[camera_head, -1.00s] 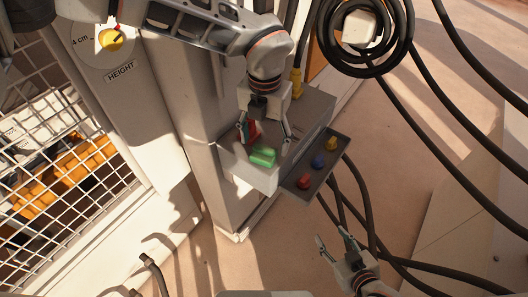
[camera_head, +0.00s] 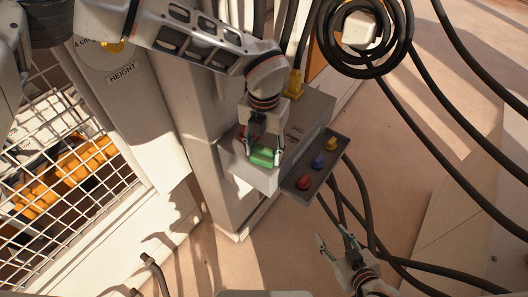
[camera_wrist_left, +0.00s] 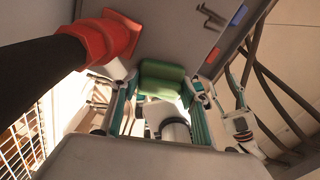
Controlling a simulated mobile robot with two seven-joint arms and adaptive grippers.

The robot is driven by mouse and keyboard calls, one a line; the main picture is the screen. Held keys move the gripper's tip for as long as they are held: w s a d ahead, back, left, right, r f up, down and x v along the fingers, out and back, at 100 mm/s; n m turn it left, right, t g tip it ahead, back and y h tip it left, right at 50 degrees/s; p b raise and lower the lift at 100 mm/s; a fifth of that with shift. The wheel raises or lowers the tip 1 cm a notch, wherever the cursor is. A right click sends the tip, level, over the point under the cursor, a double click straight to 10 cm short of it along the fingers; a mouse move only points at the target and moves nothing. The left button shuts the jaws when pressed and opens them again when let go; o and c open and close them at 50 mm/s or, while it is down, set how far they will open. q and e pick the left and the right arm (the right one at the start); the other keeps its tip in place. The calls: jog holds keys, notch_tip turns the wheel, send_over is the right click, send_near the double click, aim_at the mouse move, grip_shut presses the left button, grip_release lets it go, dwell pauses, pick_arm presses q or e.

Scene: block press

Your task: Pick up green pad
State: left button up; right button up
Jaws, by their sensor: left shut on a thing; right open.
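The green pad (camera_head: 264,158) is a small green block at the front top edge of the grey box. My left gripper (camera_head: 265,151) comes down from above and is shut on it, with one finger at each side. In the left wrist view the pad (camera_wrist_left: 163,80) shows between the teal-lined fingers. I cannot tell whether the pad still touches the box. My right gripper (camera_head: 335,243) is open and empty at the lower right, below the button tray, apart from the box.
The grey box (camera_head: 306,108) has a tray (camera_head: 292,190) on its right side with red, blue and yellow buttons. A red part (camera_head: 242,133) sits beside my left gripper. Black cables (camera_head: 352,195) hang to the right. A wire mesh (camera_head: 60,180) stands at the left.

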aim_at(264, 148)
pick_arm(q)
notch_tip(264, 148, up, 20)
jog(key=shift+b, duration=0.45)
dwell(0.4)
jog(key=o, duration=0.4)
jog(key=shift+c, duration=1.4)
